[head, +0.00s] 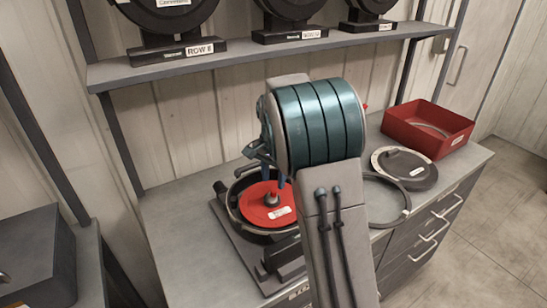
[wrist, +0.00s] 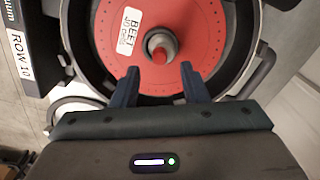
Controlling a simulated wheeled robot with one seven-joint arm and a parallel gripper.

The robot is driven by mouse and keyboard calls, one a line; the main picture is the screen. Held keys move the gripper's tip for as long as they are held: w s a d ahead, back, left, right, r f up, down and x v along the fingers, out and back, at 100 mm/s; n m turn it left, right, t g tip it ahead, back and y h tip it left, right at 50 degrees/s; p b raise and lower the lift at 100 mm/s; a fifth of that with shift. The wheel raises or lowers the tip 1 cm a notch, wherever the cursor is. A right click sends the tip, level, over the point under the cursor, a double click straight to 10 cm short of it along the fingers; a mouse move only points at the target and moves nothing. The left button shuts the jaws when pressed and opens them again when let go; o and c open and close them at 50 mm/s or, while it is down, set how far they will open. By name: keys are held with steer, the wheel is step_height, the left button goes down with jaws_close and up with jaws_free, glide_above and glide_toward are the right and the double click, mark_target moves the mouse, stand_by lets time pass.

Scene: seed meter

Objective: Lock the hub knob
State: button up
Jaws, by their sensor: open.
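The seed meter (head: 228,222) stands open on the bench with a red seed disc (head: 254,212) inside its round housing. In the wrist view the disc (wrist: 205,22) bears a white label (wrist: 130,27) reading BEET. The hub knob is a grey collar with a red tip at the disc's centre; the hub knob (wrist: 160,48) is clear in the wrist view and partly seen in the head view (head: 271,199). My gripper (wrist: 162,80) is open and empty. Its two dark blue fingertips lie over the disc's lower part, either side of the knob's line and short of it.
A red bin (head: 428,127) stands at the bench's back right. A dark round cover (head: 405,168) and a grey ring (head: 388,200) lie in front of it. A shelf (head: 245,54) with several labelled units runs above the bench. My arm hides the bench's middle.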

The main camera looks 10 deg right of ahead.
mark_target(273, 191)
step_height(273, 191, up, 10)
steer(key=shift+f+b, duration=0.15)
steer(key=shift+b, duration=0.15)
steer(key=s+f+n+t, duration=0.1)
steer(key=s+n, duration=0.4)
steer(key=s, duration=0.9)
steer(key=s+f+n+t, duration=0.2)
steer(key=s+n, duration=0.3)
steer(key=s, duration=0.9)
steer(key=shift+s+a+f, duration=0.15)
steer(key=shift+s+f, duration=0.1)
steer(key=shift+f, duration=0.45)
steer(key=shift+c, duration=0.4)
